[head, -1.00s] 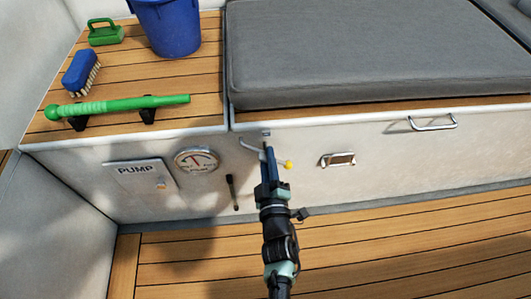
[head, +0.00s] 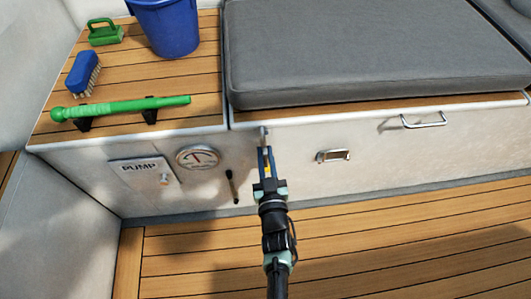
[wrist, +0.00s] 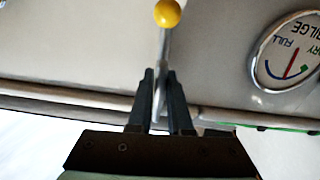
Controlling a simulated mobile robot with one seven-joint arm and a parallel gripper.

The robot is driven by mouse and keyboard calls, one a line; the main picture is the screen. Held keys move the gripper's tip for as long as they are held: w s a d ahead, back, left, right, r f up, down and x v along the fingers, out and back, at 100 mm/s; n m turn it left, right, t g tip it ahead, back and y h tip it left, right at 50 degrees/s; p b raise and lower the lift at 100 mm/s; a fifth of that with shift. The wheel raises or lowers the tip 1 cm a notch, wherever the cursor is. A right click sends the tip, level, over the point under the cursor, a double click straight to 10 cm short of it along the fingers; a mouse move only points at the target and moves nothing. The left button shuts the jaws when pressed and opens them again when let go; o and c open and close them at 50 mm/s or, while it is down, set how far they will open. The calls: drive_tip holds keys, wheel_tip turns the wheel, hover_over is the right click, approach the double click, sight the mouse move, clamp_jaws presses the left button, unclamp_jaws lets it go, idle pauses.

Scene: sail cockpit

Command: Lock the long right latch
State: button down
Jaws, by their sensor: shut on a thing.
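The long latch is a silver lever with a yellow ball knob (wrist: 167,13). In the wrist view its shaft (wrist: 163,52) runs nearly straight from the knob down between my fingers. In the head view only a short silver upper part (head: 264,132) shows clearly, just under the locker's top edge; my fingers hide most of the rest. My gripper (head: 265,150) is in front of the white locker face and shut on the lever's shaft. It shows in the wrist view too (wrist: 160,92), with a finger on each side of the shaft.
A round bilge gauge (head: 199,158), a PUMP plate (head: 145,172) and a small black handle (head: 232,186) are left of my gripper. A silver pull (head: 333,156) is to the right. A green bar (head: 120,107) lies on the bench above. The wooden floor is clear.

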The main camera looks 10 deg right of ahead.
drive_tip(key=shift+m, duration=0.5)
drive_tip(key=c, duration=0.9)
unclamp_jaws()
drive_tip(key=s+p, duration=0.4)
drive_tip(key=s, duration=0.9)
